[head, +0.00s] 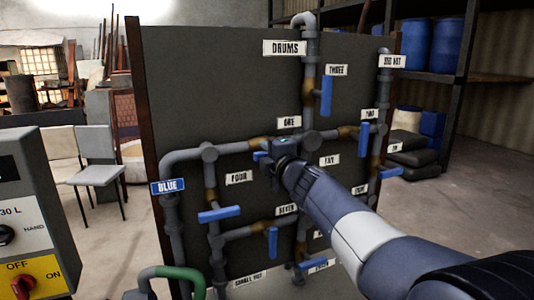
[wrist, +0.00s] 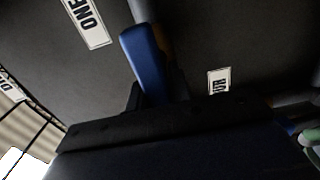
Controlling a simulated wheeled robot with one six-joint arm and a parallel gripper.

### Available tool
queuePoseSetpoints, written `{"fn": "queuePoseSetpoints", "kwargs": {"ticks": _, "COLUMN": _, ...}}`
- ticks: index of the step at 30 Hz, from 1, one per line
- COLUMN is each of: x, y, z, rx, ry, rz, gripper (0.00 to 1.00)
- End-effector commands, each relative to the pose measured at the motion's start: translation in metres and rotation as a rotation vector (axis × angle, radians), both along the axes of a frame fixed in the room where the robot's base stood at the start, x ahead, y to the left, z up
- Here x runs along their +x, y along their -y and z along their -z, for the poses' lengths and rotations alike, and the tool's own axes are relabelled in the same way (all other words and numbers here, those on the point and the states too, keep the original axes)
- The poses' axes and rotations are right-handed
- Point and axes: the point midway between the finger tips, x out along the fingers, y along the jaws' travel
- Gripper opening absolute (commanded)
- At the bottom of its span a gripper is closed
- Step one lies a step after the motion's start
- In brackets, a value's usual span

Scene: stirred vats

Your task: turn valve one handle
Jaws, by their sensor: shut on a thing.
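The valve one handle is a blue lever (wrist: 145,62) in the wrist view, close up below the label "ONE" (wrist: 85,20). In the head view the "ONE" label (head: 289,122) is on the dark panel, and only a small blue end of the handle (head: 261,156) shows beside my gripper. My gripper (head: 280,150) reaches to the pipe just under that label. In the wrist view its two dark fingers (wrist: 158,92) stand on either side of the blue lever and are shut on it. The valve body is mostly hidden by my gripper in the head view.
Other blue handles surround it: valve three (head: 326,96), valve two (head: 364,139), valve four (head: 219,214) and valve seven (head: 272,242). Grey pipes (head: 180,160) run across the panel (head: 220,80). A control box (head: 35,215) stands at the left, with chairs (head: 97,165) behind.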

Motion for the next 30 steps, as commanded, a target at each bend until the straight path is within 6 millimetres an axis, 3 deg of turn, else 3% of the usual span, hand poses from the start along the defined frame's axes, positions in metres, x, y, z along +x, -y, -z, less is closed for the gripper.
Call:
{"fn": "queuePoseSetpoints", "kwargs": {"ticks": 1, "x": 0.000, "y": 0.000, "z": 0.001, "rx": -0.004, "ry": -0.001, "rz": 0.000, "gripper": 0.00}}
{"fn": "queuePoseSetpoints", "kwargs": {"ticks": 2, "x": 0.000, "y": 0.000, "z": 0.001, "rx": -0.004, "ry": -0.001, "rz": 0.000, "gripper": 0.20}}
{"fn": "queuePoseSetpoints", "kwargs": {"ticks": 9, "x": 0.000, "y": 0.000, "z": 0.001, "rx": -0.001, "ry": -0.001, "rz": 0.000, "gripper": 0.40}}
{"fn": "queuePoseSetpoints", "kwargs": {"ticks": 20, "x": -0.005, "y": 0.002, "z": 0.000, "rx": 0.000, "ry": -0.001, "rz": 0.000, "gripper": 0.41}}
{"fn": "queuePoseSetpoints", "kwargs": {"ticks": 30, "x": -0.054, "y": 0.023, "z": 0.000, "rx": 0.000, "ry": 0.001, "rz": 0.002, "gripper": 0.41}}
